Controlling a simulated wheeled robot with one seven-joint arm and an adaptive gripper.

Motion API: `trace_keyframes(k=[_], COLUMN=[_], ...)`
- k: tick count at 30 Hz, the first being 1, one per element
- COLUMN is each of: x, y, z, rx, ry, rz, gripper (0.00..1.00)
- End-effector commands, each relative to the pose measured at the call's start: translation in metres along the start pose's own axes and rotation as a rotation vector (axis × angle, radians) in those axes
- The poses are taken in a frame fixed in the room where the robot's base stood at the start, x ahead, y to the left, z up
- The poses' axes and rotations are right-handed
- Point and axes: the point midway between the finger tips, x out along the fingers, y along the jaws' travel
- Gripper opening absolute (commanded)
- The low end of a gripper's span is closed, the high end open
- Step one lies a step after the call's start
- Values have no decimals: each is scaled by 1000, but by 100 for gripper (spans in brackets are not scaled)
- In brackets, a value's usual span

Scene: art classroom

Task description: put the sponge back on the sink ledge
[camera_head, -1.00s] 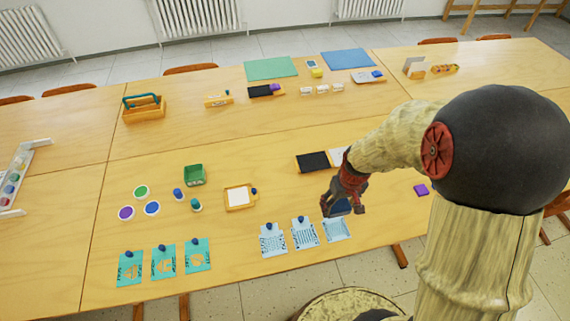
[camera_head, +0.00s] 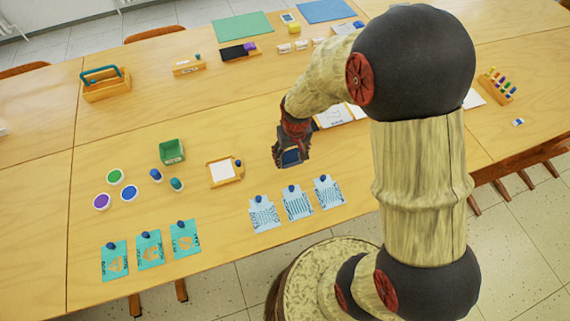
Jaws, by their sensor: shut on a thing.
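My gripper (camera_head: 290,163) hangs over the near part of the long wooden table, above and left of the light-blue cards. It is shut on a dark blue thing (camera_head: 292,156). The fingers partly cover this thing, and I cannot tell for sure that it is the sponge. No sink or sink ledge is in view.
A peg rack (camera_head: 497,87) stands at the right. Floor (camera_head: 525,225) shows at lower right.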

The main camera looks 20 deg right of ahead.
Motion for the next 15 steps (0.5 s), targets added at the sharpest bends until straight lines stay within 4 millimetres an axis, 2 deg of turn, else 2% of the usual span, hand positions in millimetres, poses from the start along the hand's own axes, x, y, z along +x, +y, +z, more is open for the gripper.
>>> trace_keyframes(k=[1, 10, 15], x=[9, 26, 52], y=[-4, -15, -16], z=[-2, -9, -7], rx=[-2, -1, 0], ry=[-2, -1, -1], rz=[0, 0, 0], gripper=[41, 41, 41])
